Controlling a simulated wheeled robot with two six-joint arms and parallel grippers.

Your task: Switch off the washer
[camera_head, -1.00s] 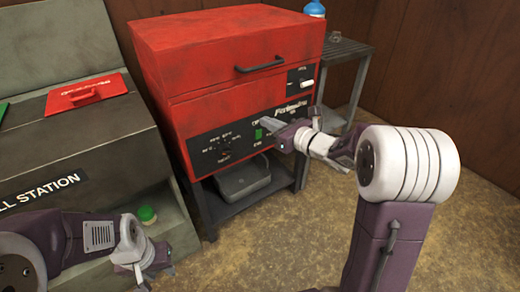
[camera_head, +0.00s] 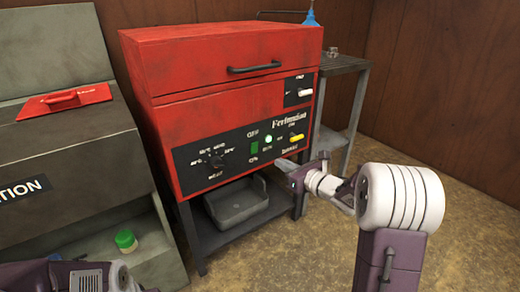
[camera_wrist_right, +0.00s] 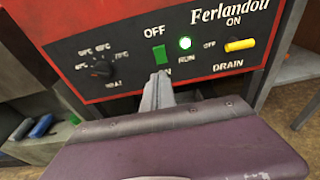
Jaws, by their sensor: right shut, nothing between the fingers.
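The red washer (camera_head: 220,60) stands in the middle of the head view, its black control panel facing me. The wrist view shows the green switch (camera_wrist_right: 160,55), lit lamp (camera_wrist_right: 186,43) and yellow switch (camera_wrist_right: 240,45) closer. My right gripper (camera_head: 284,168) is shut and empty; its fingertips (camera_wrist_right: 158,80) appear just below the green switch; contact cannot be told. My left arm shows only at the bottom edge, its fingertips cut off.
A round temperature dial (camera_head: 216,161) sits left on the panel, a white switch (camera_head: 306,92) higher right. A grey tray (camera_head: 236,203) lies under the washer. A grey station with a red lid (camera_head: 66,100) is at left, a side table (camera_head: 342,66) at right.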

